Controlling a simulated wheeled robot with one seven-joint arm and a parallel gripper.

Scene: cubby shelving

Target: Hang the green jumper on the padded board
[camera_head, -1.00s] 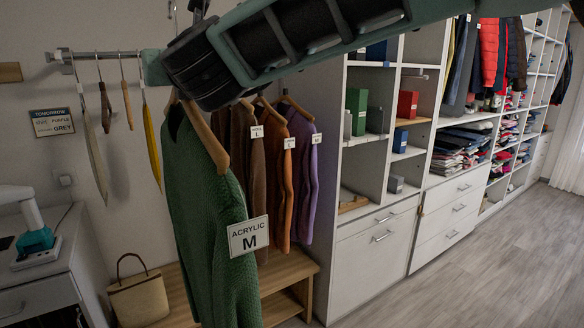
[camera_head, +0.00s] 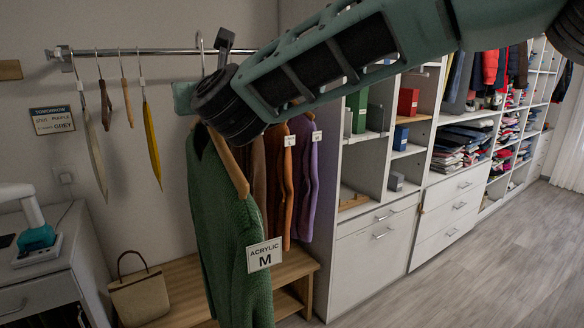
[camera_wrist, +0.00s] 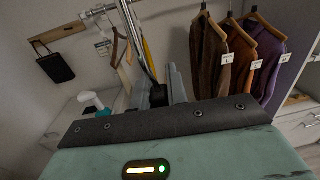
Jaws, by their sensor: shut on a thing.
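The green jumper (camera_head: 222,215) hangs on a wooden hanger (camera_head: 230,165) and carries a tag (camera_head: 264,255) reading ACRYLIC M. My gripper (camera_head: 190,97) is shut on the hanger at its top, just below the chrome rail (camera_head: 150,51). The hanger's hook (camera_head: 199,38) rises to rail height; I cannot tell whether it rests on the rail. In the wrist view my gripper's fingers (camera_wrist: 166,92) are close together, and the jumper is hidden. I cannot make out which thing is the padded board.
Brown, orange (camera_head: 298,150) and purple (camera_head: 306,185) jumpers hang to the right, close by. Several narrow things, one yellow (camera_head: 151,145), hang from the rail at left. A wooden bench (camera_head: 290,268) with a basket (camera_head: 138,297) stands below. Shelving (camera_head: 375,245) stands right; the floor there is clear.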

